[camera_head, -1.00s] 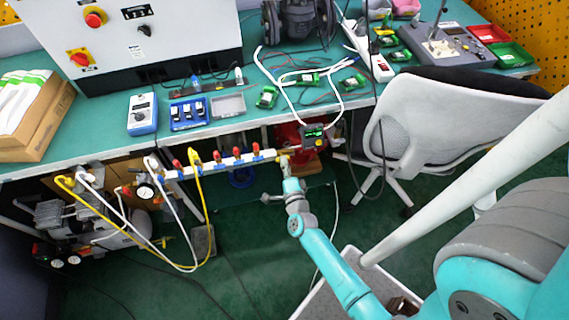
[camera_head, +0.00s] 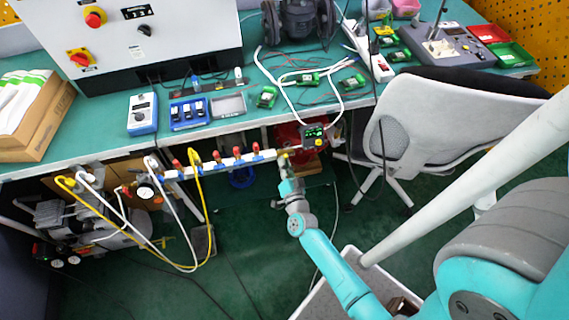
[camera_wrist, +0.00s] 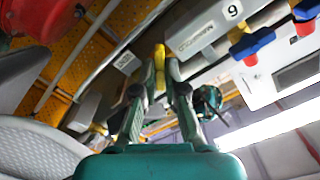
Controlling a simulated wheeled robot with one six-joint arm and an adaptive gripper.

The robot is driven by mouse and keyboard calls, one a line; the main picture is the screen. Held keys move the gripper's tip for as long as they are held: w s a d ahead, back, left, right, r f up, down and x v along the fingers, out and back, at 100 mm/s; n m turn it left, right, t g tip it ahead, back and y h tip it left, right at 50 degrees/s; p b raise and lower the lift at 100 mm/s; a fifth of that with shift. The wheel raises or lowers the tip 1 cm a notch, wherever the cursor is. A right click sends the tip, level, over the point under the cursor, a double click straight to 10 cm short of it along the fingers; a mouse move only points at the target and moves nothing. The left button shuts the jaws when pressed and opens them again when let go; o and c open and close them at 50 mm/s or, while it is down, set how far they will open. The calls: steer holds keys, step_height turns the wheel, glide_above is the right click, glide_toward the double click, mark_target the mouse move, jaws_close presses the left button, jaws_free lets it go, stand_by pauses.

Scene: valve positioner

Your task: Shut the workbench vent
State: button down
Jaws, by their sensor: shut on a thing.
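The vent appears to be the yellow handle at the right end of the white pipe manifold (camera_head: 215,164) under the bench's front edge. In the wrist view the yellow handle (camera_wrist: 159,58) stands between my fingertips. My gripper (camera_wrist: 163,75) is shut on this handle, with one finger on each side. In the head view my gripper (camera_head: 286,170) reaches up from below to the manifold's right end, and its fingertips and most of the handle are too small or hidden to make out.
Red-handled valves (camera_head: 237,153) line the manifold left of my gripper. The workbench (camera_head: 100,118) overhangs behind. A grey chair (camera_head: 425,125) stands to the right. Yellow and white hoses hang at left.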

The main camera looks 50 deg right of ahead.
steer(key=shift+n, duration=3.8)
steer(key=shift+f, duration=0.1)
steer(key=c, duration=1.2)
jaws_free()
steer(key=shift+c, duration=0.2)
steer(key=v, duration=1.2)
